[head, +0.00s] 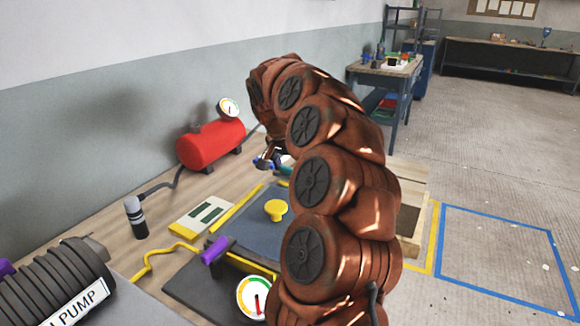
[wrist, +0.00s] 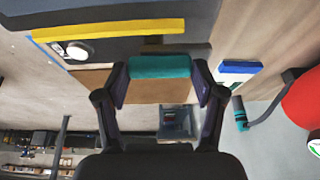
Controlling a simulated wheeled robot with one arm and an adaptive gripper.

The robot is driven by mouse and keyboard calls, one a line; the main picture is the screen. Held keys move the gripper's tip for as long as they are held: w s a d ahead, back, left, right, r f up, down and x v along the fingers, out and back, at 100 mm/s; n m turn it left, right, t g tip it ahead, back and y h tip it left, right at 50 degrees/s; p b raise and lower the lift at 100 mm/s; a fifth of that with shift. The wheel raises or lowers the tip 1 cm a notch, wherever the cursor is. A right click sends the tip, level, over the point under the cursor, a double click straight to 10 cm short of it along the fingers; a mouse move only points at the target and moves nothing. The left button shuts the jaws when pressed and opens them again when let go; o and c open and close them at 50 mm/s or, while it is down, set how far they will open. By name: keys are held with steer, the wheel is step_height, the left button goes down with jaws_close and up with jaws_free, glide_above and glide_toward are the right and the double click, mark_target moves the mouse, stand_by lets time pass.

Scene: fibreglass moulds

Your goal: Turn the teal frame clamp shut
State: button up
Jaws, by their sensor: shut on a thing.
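The teal frame clamp's handle (wrist: 160,66) lies crosswise between the two fingertips of my gripper (wrist: 160,80) in the wrist view. The fingers are shut on it, one at each end. In the head view only a small teal piece (head: 285,170) shows beside my gripper, at the far end of the dark mould (head: 245,222). My arm covers much of that mould, so the clamp's base and how far it is turned cannot be seen. A purple handle (head: 217,249) stands at the mould's near edge.
A yellow knob (head: 276,209) stands on the mould. A red tank (head: 211,145) with a gauge is behind it, near the wall. A pump (head: 60,283), yellow hose (head: 150,262) and dark bottle (head: 136,218) are at left. Open floor lies at right.

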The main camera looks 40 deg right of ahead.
steer(key=shift+s, duration=0.1)
steer(key=n+t, duration=0.1)
steer(key=n, duration=0.2)
steer(key=shift+s+n+y, duration=0.1)
steer(key=shift+n+y, duration=0.2)
steer(key=shift+n, duration=0.1)
steer(key=n+p, duration=0.1)
steer(key=n, duration=0.1)
steer(key=n+t+y, duration=0.1)
steer(key=n, duration=0.1)
steer(key=shift+s+a+r+n+t+p, duration=0.1)
steer(key=shift+s+n+t+p, duration=0.05)
steer(key=shift+n+t+p, duration=0.2)
steer(key=n+y+p, duration=0.1)
steer(key=n, duration=0.1)
steer(key=n+y+p, duration=0.1)
steer(key=n, duration=0.1)
steer(key=shift+s+n+t, duration=0.1)
steer(key=shift+n+t, duration=0.15)
steer(key=shift+t, duration=0.1)
steer(key=n+y, duration=0.1)
steer(key=n, duration=0.1)
steer(key=n+p, duration=0.1)
steer(key=n, duration=0.1)
steer(key=shift+s+d+n+y+p, duration=0.2)
steer(key=shift+n+y+p, duration=0.1)
steer(key=shift+n+y, duration=0.1)
steer(key=o, duration=1.1)
steer(key=shift+o, duration=0.2)
